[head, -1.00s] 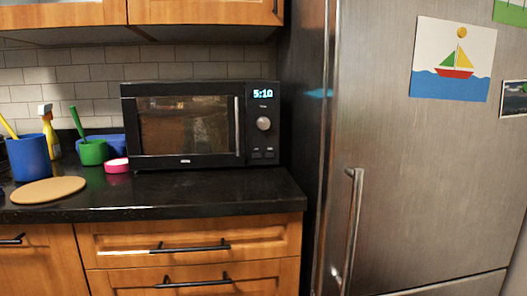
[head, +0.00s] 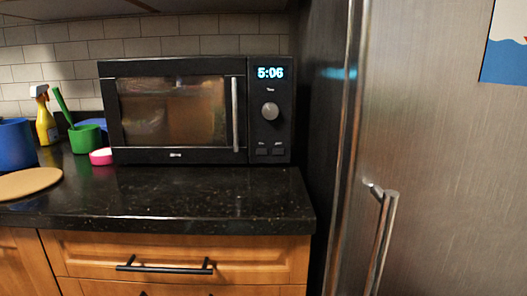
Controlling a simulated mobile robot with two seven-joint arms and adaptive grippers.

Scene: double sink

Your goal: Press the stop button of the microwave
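A black microwave (head: 170,111) stands on the dark counter, its door shut with a silver vertical handle (head: 235,114). Its control panel on the right shows a lit blue display (head: 270,73) reading 5:06. Below the display is a round silver knob (head: 270,111). Two small dark buttons sit at the bottom of the panel, a left one (head: 262,151) and a right one (head: 278,151). Their labels are too small to read. A lit window shows a blurred brownish interior. Neither of my grippers is in view.
The black counter (head: 200,195) is clear in front of the microwave. The fridge (head: 440,170) borders the right.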

